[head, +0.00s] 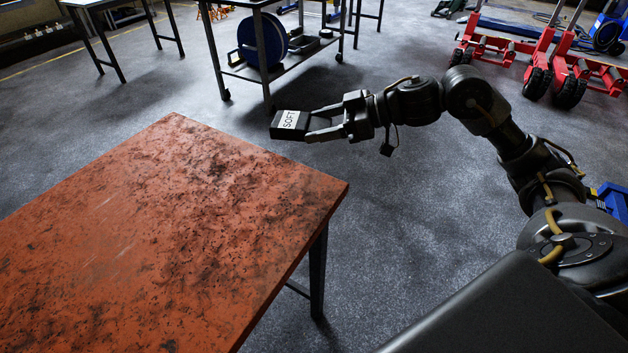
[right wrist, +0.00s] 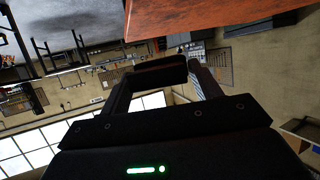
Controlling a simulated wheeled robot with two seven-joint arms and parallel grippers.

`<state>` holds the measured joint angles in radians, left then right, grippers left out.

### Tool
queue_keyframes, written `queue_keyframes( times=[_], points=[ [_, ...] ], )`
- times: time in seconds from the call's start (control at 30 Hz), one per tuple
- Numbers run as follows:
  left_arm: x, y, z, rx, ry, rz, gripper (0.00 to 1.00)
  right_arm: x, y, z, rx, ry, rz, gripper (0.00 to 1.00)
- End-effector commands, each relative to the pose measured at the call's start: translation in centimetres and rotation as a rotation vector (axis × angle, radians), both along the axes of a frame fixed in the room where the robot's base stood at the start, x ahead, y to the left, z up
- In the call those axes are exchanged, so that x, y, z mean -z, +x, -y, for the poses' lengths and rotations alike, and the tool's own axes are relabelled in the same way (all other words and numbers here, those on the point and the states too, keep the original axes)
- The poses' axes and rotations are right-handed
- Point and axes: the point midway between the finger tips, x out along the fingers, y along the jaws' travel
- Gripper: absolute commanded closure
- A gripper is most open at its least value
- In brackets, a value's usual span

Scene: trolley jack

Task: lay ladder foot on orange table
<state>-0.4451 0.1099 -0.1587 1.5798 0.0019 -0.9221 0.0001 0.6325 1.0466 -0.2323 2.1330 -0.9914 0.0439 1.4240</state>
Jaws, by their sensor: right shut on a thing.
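The ladder foot (head: 289,124) is a small black block with a white label reading SOFT. My right gripper (head: 309,123) is shut on it and holds it in the air, off the far right corner of the orange table (head: 170,230). The table top is worn, with dark stains. In the right wrist view the ladder foot (right wrist: 160,72) spans the space between the two fingers, and the orange table edge (right wrist: 225,15) shows at the top, apart from it. My left gripper is not in view.
The orange table top is bare. A dark trolley (head: 290,70) with a blue round item stands behind the gripper. Red trolley jacks (head: 560,62) stand at the back right. Grey floor lies open between the table and my right arm.

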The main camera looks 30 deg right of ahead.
Motion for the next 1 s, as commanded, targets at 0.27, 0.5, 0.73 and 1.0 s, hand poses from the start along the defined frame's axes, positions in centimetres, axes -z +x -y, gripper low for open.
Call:
queue_keyframes(
  times=[0.27,0.5,0.73,1.0],
  points=[
    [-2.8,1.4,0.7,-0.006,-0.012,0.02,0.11,4.8,-4.0,-2.8,-0.001,0.001,-0.001,0.63],
    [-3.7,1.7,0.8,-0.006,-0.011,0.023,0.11,6.0,-4.9,-3.4,0.001,0.001,0.001,0.63],
    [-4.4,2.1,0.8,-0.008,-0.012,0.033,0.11,7.9,-5.4,-3.8,0.001,0.004,-0.002,0.63],
    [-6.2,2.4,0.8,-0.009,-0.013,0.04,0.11,9.6,-5.3,-3.7,0.001,0.001,0.002,0.63]
  ],
)
